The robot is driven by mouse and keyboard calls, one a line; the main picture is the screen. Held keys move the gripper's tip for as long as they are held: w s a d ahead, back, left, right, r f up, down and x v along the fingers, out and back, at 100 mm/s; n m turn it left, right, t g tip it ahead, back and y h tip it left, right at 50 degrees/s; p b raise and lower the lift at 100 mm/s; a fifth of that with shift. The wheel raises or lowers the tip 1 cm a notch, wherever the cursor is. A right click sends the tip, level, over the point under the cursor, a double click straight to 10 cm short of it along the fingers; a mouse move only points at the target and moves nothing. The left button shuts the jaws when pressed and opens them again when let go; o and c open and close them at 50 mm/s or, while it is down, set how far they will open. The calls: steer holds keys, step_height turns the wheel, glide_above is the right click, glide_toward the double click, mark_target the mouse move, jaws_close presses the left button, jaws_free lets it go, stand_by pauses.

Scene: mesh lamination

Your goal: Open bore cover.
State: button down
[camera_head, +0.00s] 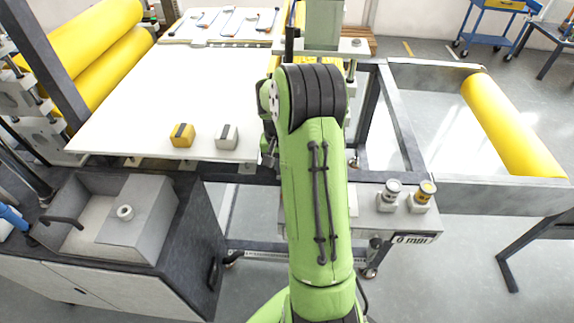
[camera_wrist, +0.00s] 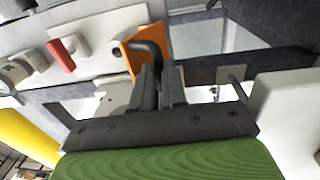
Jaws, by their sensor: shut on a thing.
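In the wrist view, an orange plate (camera_wrist: 133,59) stands tilted at a white panel and looks like the bore cover. A dark curved handle (camera_wrist: 150,47) is at its right side. My gripper (camera_wrist: 160,72) is shut on this handle, with its two fingers close together around it. In the head view my green arm hides the gripper and the cover.
Two knobs (camera_head: 390,193) (camera_head: 424,194) stand right of my arm.

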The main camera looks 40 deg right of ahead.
steer(key=shift+a+f, duration=0.1)
steer(key=shift+a, duration=0.05)
steer(key=c, duration=1.2)
jaws_free()
steer(key=shift+o, duration=0.2)
steer(key=shift+r, duration=0.2)
step_height(320, 180, up, 16)
steer(key=p, duration=0.3)
steer(key=shift+w+a+f, duration=0.25)
steer(key=shift+w, duration=0.2)
steer(key=shift+c, duration=0.3)
